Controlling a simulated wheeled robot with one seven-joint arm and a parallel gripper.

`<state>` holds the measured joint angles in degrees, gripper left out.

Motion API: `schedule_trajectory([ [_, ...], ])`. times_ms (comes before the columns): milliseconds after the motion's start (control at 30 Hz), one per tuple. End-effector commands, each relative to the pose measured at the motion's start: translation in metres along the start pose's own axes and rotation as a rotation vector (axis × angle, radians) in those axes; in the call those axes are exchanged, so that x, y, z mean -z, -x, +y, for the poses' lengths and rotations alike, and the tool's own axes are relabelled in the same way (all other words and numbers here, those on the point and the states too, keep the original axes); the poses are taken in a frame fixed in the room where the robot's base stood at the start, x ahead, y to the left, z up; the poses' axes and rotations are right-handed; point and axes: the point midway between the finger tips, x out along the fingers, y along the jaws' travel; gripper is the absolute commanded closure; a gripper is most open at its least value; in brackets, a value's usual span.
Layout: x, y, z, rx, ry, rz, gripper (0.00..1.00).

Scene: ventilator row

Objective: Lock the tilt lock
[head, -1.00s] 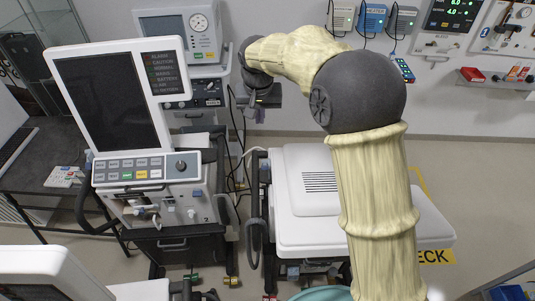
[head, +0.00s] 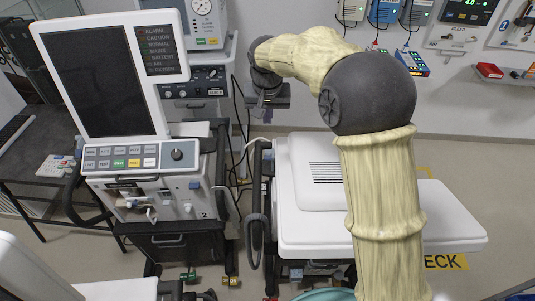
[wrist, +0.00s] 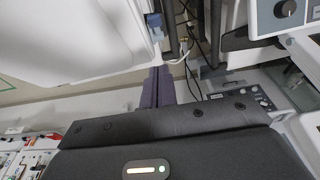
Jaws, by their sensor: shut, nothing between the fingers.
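A ventilator marked 2 stands at left in the head view. Its large dark screen (head: 106,82) is tilted back above a button panel (head: 140,158) with a round knob. No part is clearly recognisable as the tilt lock. A small blue block (head: 195,184) shows on the ventilator's front. My gripper (head: 262,104) hangs right of the screen, apart from it, small and partly hidden in the head view. In the wrist view my gripper's dark fingers (wrist: 158,86) are together and hold nothing. A blue piece (wrist: 153,20) on a white unit's edge lies beyond them.
A white cart (head: 345,225) stands right of the ventilator, with a dark hose and cables in the narrow gap between. Another ventilator (head: 202,75) stands behind. Another white unit (head: 30,275) is at the lower left. Open floor (head: 478,195) shows at right.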

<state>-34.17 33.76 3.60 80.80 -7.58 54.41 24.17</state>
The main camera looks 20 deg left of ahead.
Motion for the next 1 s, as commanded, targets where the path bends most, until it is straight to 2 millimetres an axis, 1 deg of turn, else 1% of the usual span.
schedule_trajectory([
  [300,0.000,0.001,-0.001,0.000,0.001,0.000,1.00],
  [467,0.000,-0.007,-0.001,0.000,0.001,-0.001,1.00],
  [567,0.000,-0.018,-0.001,-0.001,0.001,-0.003,1.00],
  [667,0.000,-0.033,0.000,-0.001,0.001,-0.005,1.00],
  [1000,0.000,-0.092,0.000,-0.002,0.001,-0.004,1.00],
])
